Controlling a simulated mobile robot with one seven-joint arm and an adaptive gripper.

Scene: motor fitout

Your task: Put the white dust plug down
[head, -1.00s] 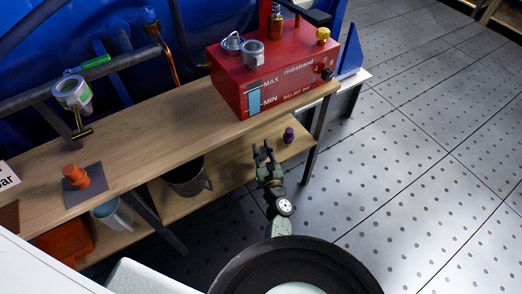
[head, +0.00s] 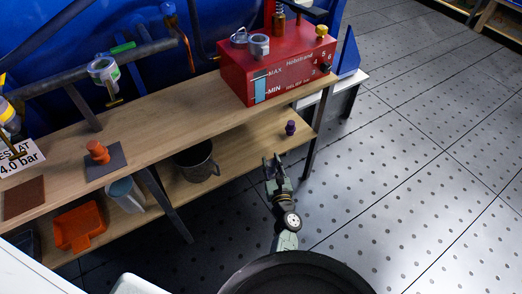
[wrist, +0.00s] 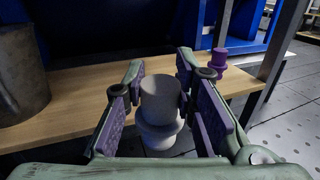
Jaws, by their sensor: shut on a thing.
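My gripper (wrist: 160,105) is shut on the white dust plug (wrist: 162,98), a pale, stepped round piece held upright between the two padded fingers in the wrist view. The lower shelf (wrist: 75,118) lies beyond and below the plug. I cannot tell whether the plug touches anything. In the head view my gripper (head: 274,160) is just off the front edge of the lower shelf, at its right part. The plug cannot be made out there.
A purple plug (head: 290,128) stands on the lower shelf's right end, right of my gripper. A grey metal mug (head: 196,160) stands to the left. Bare shelf lies between them. A table leg (head: 316,140) rises at the right. The red box (head: 285,75) is on the upper board.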

